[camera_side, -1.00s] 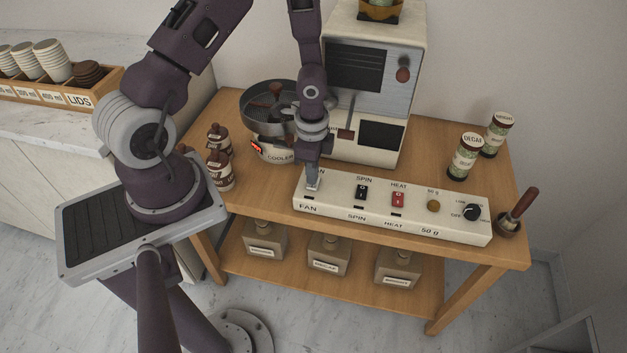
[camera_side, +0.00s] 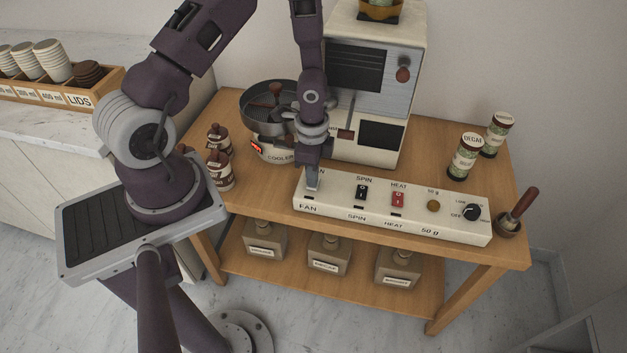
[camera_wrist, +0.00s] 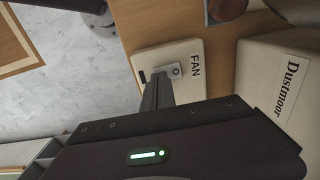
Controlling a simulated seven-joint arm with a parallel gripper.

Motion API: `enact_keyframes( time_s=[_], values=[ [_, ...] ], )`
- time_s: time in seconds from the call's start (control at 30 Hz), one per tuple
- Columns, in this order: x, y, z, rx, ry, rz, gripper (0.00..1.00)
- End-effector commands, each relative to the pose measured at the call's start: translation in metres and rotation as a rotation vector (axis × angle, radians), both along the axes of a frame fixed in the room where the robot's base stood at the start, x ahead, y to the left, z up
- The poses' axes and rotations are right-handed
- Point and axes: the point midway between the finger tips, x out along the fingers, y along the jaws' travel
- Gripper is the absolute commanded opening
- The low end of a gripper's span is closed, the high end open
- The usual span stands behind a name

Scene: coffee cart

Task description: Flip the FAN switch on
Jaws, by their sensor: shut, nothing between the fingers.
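The white control box (camera_side: 400,218) stands along the front of the wooden cart, with labels FAN, SPIN, HEAT and 50 g. My gripper (camera_side: 313,186) is shut and empty, pointing down at the FAN end of the box. Its fingers cover most of the FAN switch in the side view. In the wrist view my gripper (camera_wrist: 158,84) meets the near side of the FAN switch (camera_wrist: 175,70), a light grey rocker with a ring mark showing. I cannot tell whether the fingertips press on it or which way it is tipped.
The black SPIN switch (camera_side: 361,192) and red HEAT switch (camera_side: 398,199) are to the right on the box. The roaster (camera_side: 365,140) and round cooler (camera_side: 262,110) stand behind. Brown bottles (camera_side: 220,170) stand to the left.

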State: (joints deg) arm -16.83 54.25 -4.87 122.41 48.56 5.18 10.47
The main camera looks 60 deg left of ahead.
Motion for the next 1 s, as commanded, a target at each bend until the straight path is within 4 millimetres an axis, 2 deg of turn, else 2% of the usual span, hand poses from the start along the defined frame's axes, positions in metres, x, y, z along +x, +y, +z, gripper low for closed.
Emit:
enact_keyframes(
  time_s=[0.63, 1.0],
  values=[
    [0.000, 0.000, -0.008, 0.000, 0.000, -0.001, 0.00],
    [0.000, 0.001, 0.028, 0.001, -0.002, 0.002, 0.00]
  ],
)
